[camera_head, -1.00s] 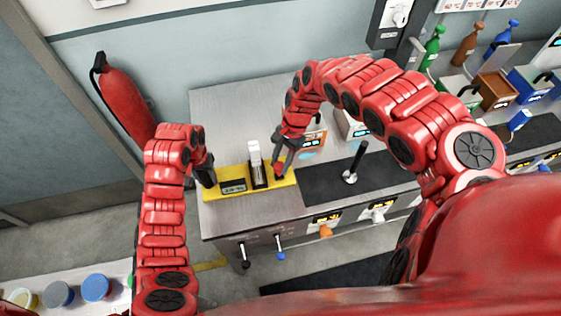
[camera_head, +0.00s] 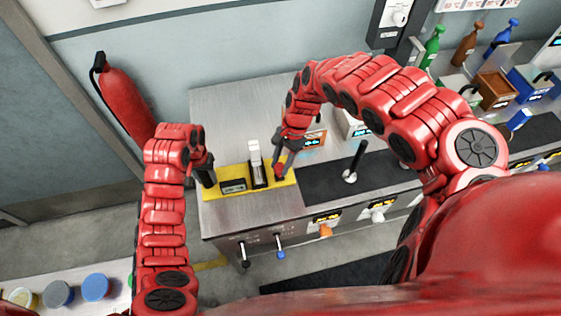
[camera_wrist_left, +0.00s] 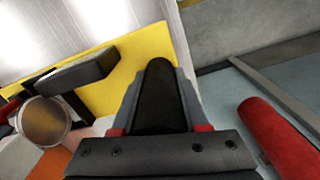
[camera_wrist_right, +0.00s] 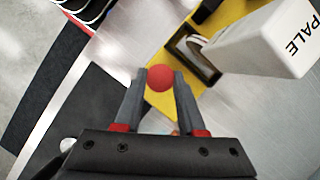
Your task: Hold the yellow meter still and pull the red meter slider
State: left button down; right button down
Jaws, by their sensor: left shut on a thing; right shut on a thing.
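The yellow meter (camera_head: 274,186) lies near the front left of the metal counter, with a small display (camera_head: 233,185) on its face. My left gripper (camera_head: 207,168) is at its left end, shut on a black upright handle (camera_wrist_left: 157,95). The yellow body also shows behind that handle in the left wrist view (camera_wrist_left: 113,92). My right gripper (camera_head: 283,163) is at the meter's right end, its fingers shut on the red slider knob (camera_wrist_right: 160,78). The slot under the knob is hidden by the fingers.
A dark mat (camera_head: 325,186) with a black lever (camera_head: 356,158) lies to the right. Levers project from the counter front. A red extinguisher (camera_head: 124,95) hangs left of the counter.

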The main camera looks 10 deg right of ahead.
jog(key=shift+c, duration=2.3)
grip_release()
jog(key=v, duration=1.2)
jog(key=shift+d+f, duration=0.1)
pick_arm(q)
jog(key=shift+c, duration=1.8)
grip_release()
